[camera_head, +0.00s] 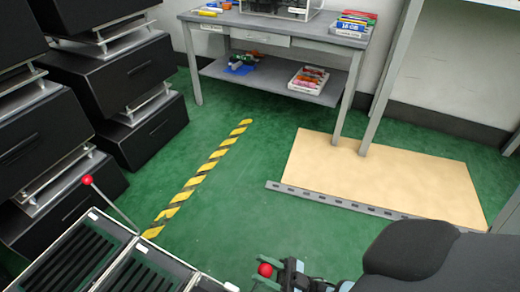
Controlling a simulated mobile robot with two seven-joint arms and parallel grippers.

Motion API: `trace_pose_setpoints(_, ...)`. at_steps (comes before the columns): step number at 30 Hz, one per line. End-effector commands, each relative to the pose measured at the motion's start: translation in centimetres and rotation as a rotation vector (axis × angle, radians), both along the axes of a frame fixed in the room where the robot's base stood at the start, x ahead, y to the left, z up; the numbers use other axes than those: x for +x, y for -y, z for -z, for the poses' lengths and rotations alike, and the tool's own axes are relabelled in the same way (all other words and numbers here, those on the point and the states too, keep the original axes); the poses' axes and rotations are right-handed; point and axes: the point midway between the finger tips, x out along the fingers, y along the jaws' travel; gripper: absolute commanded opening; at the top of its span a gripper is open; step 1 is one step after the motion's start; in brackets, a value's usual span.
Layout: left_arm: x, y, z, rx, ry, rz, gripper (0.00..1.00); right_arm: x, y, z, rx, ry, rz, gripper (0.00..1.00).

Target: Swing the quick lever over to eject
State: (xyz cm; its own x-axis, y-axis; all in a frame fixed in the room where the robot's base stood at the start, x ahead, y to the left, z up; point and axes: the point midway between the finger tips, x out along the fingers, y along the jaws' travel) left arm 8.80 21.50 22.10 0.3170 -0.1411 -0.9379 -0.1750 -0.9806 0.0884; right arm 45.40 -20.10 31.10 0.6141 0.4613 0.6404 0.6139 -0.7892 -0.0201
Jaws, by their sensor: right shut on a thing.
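A slotted black fixture with light metal edges (135,233) fills the lower left. A lever with a red ball knob (87,181) and a thin metal rod leans up and left from it. A second red ball knob (265,270) shows at the bottom edge, right of the fixture. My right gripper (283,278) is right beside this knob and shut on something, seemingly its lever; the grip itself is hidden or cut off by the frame. I cannot tell which lever is the quick lever. My left gripper is not in view.
Black drawer units (125,75) stand stacked at the left. A grey workbench (290,38) with bins and tools stands at the back. A tan board (375,175) lies on the green floor. Yellow-black tape (195,181) marks the floor, which is otherwise clear in the middle.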

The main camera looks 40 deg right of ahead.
Motion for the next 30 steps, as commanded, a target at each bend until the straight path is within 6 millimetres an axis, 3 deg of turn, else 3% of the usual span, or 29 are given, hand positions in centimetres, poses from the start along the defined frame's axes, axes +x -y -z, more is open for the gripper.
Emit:
trace_pose_setpoints(11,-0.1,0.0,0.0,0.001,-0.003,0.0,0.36,-0.6,0.2,0.2,0.0,0.0,-0.003,0.0)
trace_pose_setpoints(12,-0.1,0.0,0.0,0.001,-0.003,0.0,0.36,-0.6,0.2,0.3,0.0,-0.001,-0.003,0.37)
trace_pose_setpoints(15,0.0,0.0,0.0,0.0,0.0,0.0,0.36,-0.5,0.1,0.2,0.0,-0.001,-0.003,0.5)
trace_pose_setpoints(30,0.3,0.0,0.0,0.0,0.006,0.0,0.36,-1.2,0.8,1.1,-0.001,-0.002,-0.001,0.52)
